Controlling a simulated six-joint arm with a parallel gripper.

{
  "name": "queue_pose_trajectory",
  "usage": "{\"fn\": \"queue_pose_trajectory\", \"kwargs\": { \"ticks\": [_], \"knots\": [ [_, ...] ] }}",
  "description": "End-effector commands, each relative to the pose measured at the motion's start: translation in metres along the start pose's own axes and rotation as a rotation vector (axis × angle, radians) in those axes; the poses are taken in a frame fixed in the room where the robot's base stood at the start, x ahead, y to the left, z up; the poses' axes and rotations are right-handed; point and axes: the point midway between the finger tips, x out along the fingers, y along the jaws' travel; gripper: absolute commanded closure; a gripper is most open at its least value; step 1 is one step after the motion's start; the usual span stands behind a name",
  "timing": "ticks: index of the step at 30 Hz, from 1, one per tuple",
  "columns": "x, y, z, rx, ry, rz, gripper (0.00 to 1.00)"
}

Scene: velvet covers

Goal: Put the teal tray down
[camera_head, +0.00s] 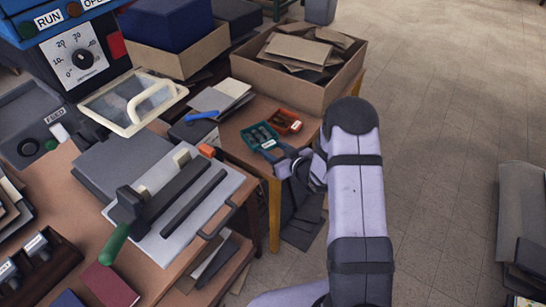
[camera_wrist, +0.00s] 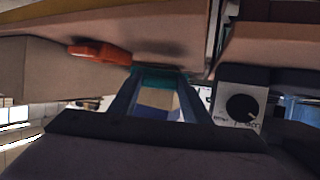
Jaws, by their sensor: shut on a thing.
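The teal tray (camera_head: 249,141) is a small open box with dark pieces in it, at the front right of the wooden table (camera_head: 232,148) in the head view. My gripper (camera_head: 279,154) is shut on its near side, where a pale label shows. In the wrist view the tray's teal wall (camera_wrist: 158,74) is between my two fingers (camera_wrist: 160,95). I cannot tell whether the tray's bottom touches the tabletop.
An orange-red tray (camera_head: 288,119) stands just behind and right of the teal tray; it also shows in the wrist view (camera_wrist: 100,52). A cardboard box (camera_head: 318,92) is behind. A blue-handled tool (camera_head: 203,115) and papers lie left. Bare tabletop shows between.

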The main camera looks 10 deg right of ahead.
Motion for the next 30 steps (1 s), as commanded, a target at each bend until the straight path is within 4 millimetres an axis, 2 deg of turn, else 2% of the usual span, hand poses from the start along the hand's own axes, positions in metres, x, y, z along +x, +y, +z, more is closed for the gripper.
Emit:
{"fn": "queue_pose_trajectory", "kwargs": {
  "ticks": [4, 13, 27, 28, 30],
  "knots": [
    [0.003, 0.000, 0.007, 0.000, 0.000, 0.000, 0.83],
    [0.015, 0.000, 0.035, 0.000, 0.001, 0.001, 0.83],
    [0.018, 0.000, 0.041, -0.001, 0.002, 0.001, 0.83],
    [0.017, 0.000, 0.041, -0.001, 0.001, 0.001, 0.50],
    [0.017, 0.000, 0.040, 0.000, 0.000, 0.001, 0.38]
  ]
}}
